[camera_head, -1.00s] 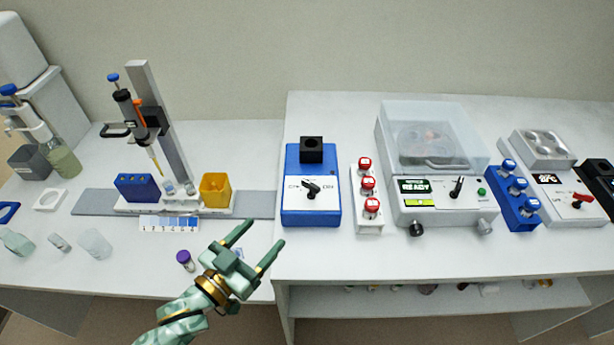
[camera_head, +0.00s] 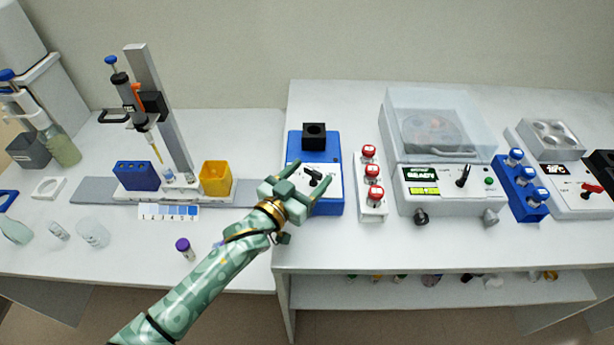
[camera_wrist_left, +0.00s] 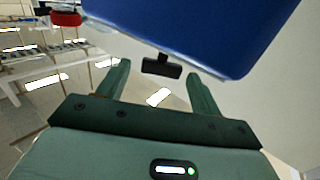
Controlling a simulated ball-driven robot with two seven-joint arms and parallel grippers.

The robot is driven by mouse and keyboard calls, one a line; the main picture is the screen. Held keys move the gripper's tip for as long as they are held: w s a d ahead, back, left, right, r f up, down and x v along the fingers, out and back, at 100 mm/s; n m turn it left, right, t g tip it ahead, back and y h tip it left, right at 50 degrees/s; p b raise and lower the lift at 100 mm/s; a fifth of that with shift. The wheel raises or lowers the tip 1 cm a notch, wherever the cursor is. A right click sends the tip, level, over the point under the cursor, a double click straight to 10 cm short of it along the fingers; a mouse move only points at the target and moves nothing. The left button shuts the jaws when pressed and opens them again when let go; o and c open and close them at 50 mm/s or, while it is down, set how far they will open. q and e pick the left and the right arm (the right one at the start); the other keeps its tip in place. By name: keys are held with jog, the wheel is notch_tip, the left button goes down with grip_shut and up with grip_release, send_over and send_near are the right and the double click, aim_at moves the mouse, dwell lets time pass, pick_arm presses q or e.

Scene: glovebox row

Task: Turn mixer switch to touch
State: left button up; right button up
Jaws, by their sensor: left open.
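The blue mixer (camera_head: 336,152) stands on the right-hand bench, with a black square block (camera_head: 314,135) on its top. Its black switch (camera_head: 315,178) sits on the white front panel. The panel lettering is partly hidden and too small to read. My left gripper (camera_head: 312,173) is open and empty at the panel, its fingers pointing toward the switch. In the left wrist view, the switch (camera_wrist_left: 161,67) shows between the open fingertips, apart from both, below the mixer's blue body (camera_wrist_left: 190,30). My right gripper is not in view.
A white rack of red-capped tubes (camera_head: 372,198) stands close to the mixer's right. A centrifuge (camera_head: 452,205) with a clear lid is beyond it. To the left are a yellow bin (camera_head: 216,178) and a pipette stand (camera_head: 160,110). A purple-capped vial (camera_head: 184,247) stands on the left bench.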

pick_arm(q)
jog(key=c, duration=1)
jog(key=shift+w+a+r+m+g+h+p, duration=0.1)
jog(key=shift+r+m+g+h+p, duration=0.15)
jog(key=shift+m+g+h, duration=0.2)
jog(key=shift+w+a+m+g+h, duration=0.1)
jog(key=shift+w+m+g+h, duration=0.05)
jog(key=shift+m+g+h, duration=0.25)
jog(key=shift+w+a+f+m+g+h+b, duration=0.1)
jog(key=shift+f+m+g+h+b, duration=0.1)
jog(key=shift+m+g+h, duration=0.35)
jog(key=shift+w+f+m+g+h+b, duration=0.15)
jog(key=shift+m+g+h, duration=0.25)
jog(key=shift+g+h, duration=0.2)
jog(key=shift+r+m+g+h+b, duration=0.1)
jog(key=shift+m+g+h+b, duration=0.7)
jog(key=shift+g, duration=0.5)
jog(key=o, duration=1)
